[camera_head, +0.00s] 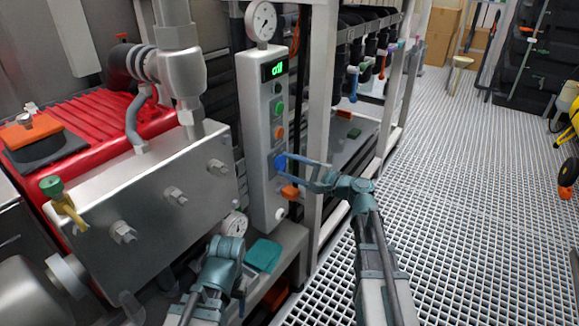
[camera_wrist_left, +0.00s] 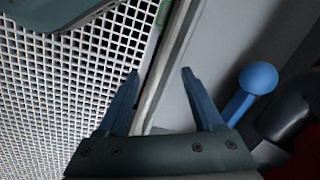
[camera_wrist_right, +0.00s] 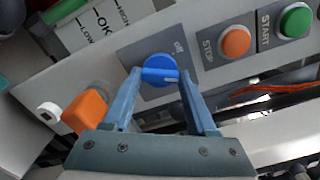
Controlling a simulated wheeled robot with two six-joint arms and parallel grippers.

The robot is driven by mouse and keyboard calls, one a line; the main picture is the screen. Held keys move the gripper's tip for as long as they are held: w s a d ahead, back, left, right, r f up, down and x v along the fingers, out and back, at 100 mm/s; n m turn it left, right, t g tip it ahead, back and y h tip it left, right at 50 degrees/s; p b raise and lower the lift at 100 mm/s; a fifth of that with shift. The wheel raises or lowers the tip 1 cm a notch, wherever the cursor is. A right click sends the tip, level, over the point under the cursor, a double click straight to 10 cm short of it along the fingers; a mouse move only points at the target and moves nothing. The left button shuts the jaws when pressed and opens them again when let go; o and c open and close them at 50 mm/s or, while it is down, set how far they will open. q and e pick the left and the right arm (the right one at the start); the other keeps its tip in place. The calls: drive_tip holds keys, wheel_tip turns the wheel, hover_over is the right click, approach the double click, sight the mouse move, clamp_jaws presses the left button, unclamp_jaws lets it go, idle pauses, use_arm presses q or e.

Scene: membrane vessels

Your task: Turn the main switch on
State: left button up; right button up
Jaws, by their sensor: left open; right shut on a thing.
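The main switch is a blue rotary knob (camera_wrist_right: 158,70) on a grey plate. "off" is printed beside it, and a white mark shows on the knob. In the head view the knob (camera_head: 280,164) is low on the upright grey control panel (camera_head: 262,140). My right gripper (camera_wrist_right: 156,74) is shut on the knob, one finger on each side; in the head view it (camera_head: 288,170) reaches the panel from the right. My left gripper (camera_wrist_left: 160,72) is open and empty. In the head view it (camera_head: 228,248) is low, left of the panel's foot, its fingers mostly hidden.
The panel has an orange STOP button (camera_wrist_right: 235,42), a green START button (camera_wrist_right: 294,22), an orange part (camera_wrist_right: 85,112) and a lit green display (camera_head: 274,68). A blue ball-ended lever (camera_wrist_left: 258,78) stands right of my left gripper. The grating floor (camera_head: 460,200) is open at right.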

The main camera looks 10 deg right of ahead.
drive_tip(key=shift+m, duration=0.3)
idle(0.4)
drive_tip(key=o, duration=1.4)
drive_tip(key=shift+c, duration=0.2)
drive_tip(key=shift+d, duration=0.1)
drive_tip(key=v, duration=1.3)
drive_tip(key=shift+s+d, duration=0.2)
drive_tip(key=shift+s, duration=0.1)
